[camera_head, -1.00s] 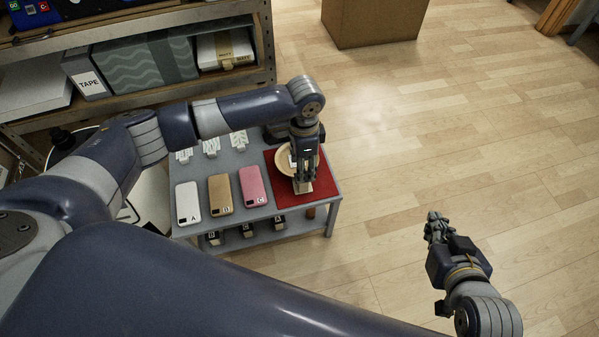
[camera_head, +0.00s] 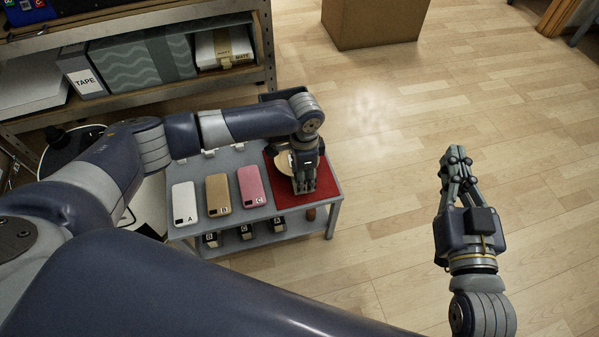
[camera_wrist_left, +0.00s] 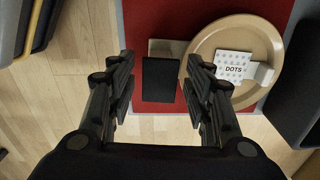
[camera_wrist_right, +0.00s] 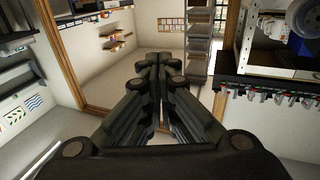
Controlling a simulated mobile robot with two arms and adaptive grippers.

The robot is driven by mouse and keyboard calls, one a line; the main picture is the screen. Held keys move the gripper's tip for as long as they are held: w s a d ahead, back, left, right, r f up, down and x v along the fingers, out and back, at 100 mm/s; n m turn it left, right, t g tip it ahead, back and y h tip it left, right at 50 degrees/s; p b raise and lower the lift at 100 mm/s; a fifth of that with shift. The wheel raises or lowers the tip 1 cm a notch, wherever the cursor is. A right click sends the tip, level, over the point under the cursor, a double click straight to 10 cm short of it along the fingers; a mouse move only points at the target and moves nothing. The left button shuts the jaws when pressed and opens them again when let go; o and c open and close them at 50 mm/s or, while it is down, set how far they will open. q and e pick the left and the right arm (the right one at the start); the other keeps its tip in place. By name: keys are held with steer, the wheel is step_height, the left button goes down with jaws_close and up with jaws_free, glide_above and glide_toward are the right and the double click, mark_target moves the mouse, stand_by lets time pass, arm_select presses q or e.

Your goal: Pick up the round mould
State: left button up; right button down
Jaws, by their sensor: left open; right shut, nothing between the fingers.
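A round beige dish (camera_head: 283,163) lies on the red mat (camera_head: 320,195) at the table's right end, partly hidden by my left gripper (camera_head: 304,186). In the left wrist view the dish (camera_wrist_left: 207,45) holds a white block marked DOTS (camera_wrist_left: 233,67). A dark square block (camera_wrist_left: 158,80) with a beige strip (camera_wrist_left: 166,47) lies between the open left fingers (camera_wrist_left: 160,70), which appear apart from it. My right gripper (camera_head: 457,160) is shut and empty over the floor.
Three phone cases, white (camera_head: 185,203), tan (camera_head: 218,195) and pink (camera_head: 252,186), lie left of the mat on the grey table (camera_head: 290,225). Dark lettered items (camera_head: 245,232) sit on its lower shelf. A storage rack (camera_head: 150,95) stands behind.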

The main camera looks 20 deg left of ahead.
arm_select(q)
steer(key=shift+f, duration=0.65)
arm_select(e)
steer(key=shift+a+r+t, duration=0.2)
steer(key=shift+r+t, duration=0.6)
steer(key=shift+r, duration=0.55)
arm_select(q)
jaws_close()
steer(key=shift+r, duration=0.2)
arm_select(e)
steer(key=shift+f, duration=0.15)
